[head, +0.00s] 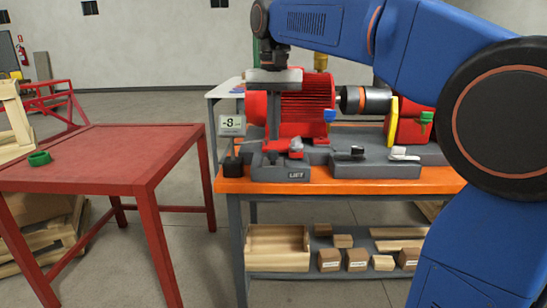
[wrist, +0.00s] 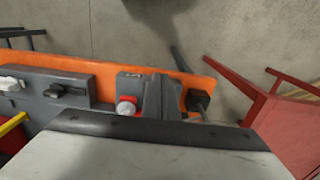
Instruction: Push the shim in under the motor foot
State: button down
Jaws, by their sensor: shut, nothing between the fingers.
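The red motor (head: 308,106) stands on a grey base on the orange-topped bench; its near foot is mostly hidden behind my gripper and the grey LIFT block. I cannot make out the shim in either view. My gripper (head: 272,146) points straight down at the motor's left front, its fingers shut and empty. The tips are beside the red knob on the grey LIFT block (head: 292,174). In the wrist view, the shut fingers (wrist: 163,98) stand between the LIFT block's red and white knob (wrist: 127,106) and a black fitting (wrist: 197,102). Tip contact cannot be told.
A display (head: 232,124) reading about -8 stands left of my gripper. A black switch (head: 350,153) and a white one (head: 402,153) sit on the grey block to the right.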

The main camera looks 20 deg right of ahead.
aim_at(274, 151)
jog(key=f, duration=0.3)
jog(key=w+f, duration=0.1)
jog(key=f, duration=0.2)
jog(key=w+f, duration=0.1)
jog(key=f, duration=0.3)
jog(key=shift+d, duration=0.25)
jog(key=shift+w+d, duration=0.15)
jog(key=shift+w, duration=0.35)
jog(key=shift+w+d, duration=0.15)
jog(key=shift+w, duration=0.35)
jog(key=shift+w+d, duration=0.25)
jog(key=shift+w, duration=0.5)
jog(key=shift+w+d, duration=0.25)
jog(key=shift+w, duration=0.5)
jog(key=shift+w+d, duration=0.25)
jog(key=shift+w, duration=0.5)
